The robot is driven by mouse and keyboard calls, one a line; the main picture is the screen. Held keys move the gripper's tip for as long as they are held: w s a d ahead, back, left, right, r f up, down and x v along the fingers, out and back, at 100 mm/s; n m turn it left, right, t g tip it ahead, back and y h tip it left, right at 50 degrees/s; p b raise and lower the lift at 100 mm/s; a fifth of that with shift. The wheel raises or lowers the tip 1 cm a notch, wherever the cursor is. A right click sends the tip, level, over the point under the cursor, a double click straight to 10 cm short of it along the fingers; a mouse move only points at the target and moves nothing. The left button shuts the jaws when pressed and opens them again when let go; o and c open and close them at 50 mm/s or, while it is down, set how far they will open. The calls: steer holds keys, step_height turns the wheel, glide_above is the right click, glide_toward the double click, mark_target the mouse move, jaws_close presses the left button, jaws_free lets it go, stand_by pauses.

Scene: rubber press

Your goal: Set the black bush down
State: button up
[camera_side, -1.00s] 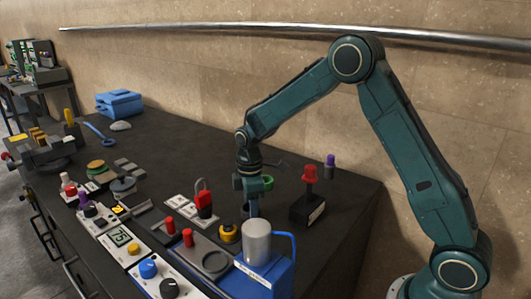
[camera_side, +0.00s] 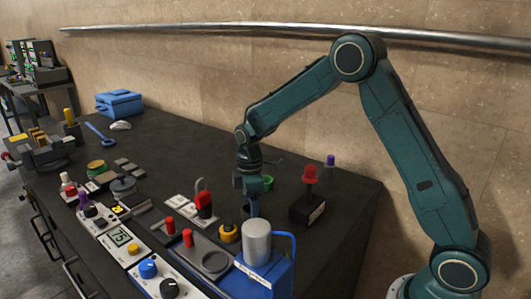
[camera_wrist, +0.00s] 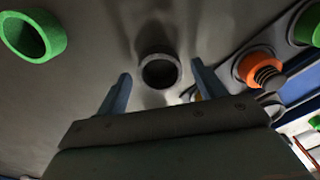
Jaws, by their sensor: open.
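The black bush (camera_wrist: 160,71) shows in the wrist view as a dark ring with an open bore. It rests on the dark bench top between the two blue fingers of my gripper (camera_wrist: 160,82). The fingers are spread, with a gap on each side of the bush. In the side view my gripper (camera_side: 252,208) points down at the bench, behind the silver cylinder on the blue unit. The bush (camera_side: 246,211) is mostly hidden there by the fingers.
A green ring (camera_wrist: 33,37) lies to the left in the wrist view; an orange part with a spring (camera_wrist: 260,68) is to the right. In the side view, a blue unit with a silver cylinder (camera_side: 257,243) and a black block with a red knob (camera_side: 308,207) stand close by.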

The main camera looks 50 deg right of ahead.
step_height(320, 180, up, 12)
steer(key=shift+f, duration=0.25)
stand_by(0.3)
steer(key=shift+r, duration=0.1)
stand_by(0.4)
steer(key=s+a+r+m+t, duration=0.1)
steer(key=s+r+m, duration=0.2)
steer(key=s+r, duration=0.3)
steer(key=s+r+m+t, duration=0.2)
steer(key=s+r, duration=0.1)
steer(key=s, duration=0.5)
steer(key=s+a+f+m+t, duration=0.1)
steer(key=s+m, duration=0.4)
steer(key=s, duration=1)
steer(key=shift+s+m+t, duration=0.3)
steer(key=shift+m+t, duration=0.1)
steer(key=shift+t, duration=0.4)
steer(key=shift+f, duration=0.1)
